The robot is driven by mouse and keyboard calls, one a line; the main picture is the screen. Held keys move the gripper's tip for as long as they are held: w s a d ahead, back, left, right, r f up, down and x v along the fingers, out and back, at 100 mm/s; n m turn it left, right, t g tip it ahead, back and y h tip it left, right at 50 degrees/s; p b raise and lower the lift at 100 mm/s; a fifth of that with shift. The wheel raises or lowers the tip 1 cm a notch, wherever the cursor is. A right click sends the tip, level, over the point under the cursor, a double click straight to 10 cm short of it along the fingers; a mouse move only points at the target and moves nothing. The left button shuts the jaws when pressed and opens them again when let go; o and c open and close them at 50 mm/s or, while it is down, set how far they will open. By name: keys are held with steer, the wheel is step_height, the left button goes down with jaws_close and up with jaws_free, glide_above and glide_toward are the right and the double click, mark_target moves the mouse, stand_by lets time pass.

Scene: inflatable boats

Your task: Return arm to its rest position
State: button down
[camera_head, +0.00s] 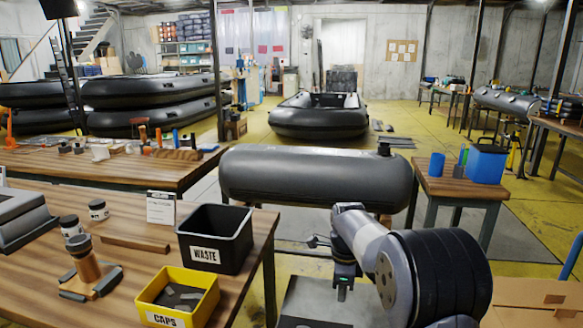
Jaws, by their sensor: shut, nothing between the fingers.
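My arm reaches in from the lower right of the head view. My gripper (343,291) hangs at its end, pointing down beside the right edge of the near wooden table (137,246). Its fingers are small in the picture and look closed, with nothing between them. It is apart from the table and from the black WASTE bin (214,238) to its left. A long black inflatable tube (316,177) lies behind the arm. A pale surface, partly hidden by the arm, is below the gripper.
A yellow CAPS bin (178,295), two small jars and a copper-coloured cylinder (85,262) on a stand are on the near table. A small table (462,188) at the right holds a blue container (485,163). Black boats stand behind, with open floor between.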

step_height(320, 180, up, 5)
steer(key=shift+r+p, duration=0.1)
steer(key=shift+p, duration=0.3)
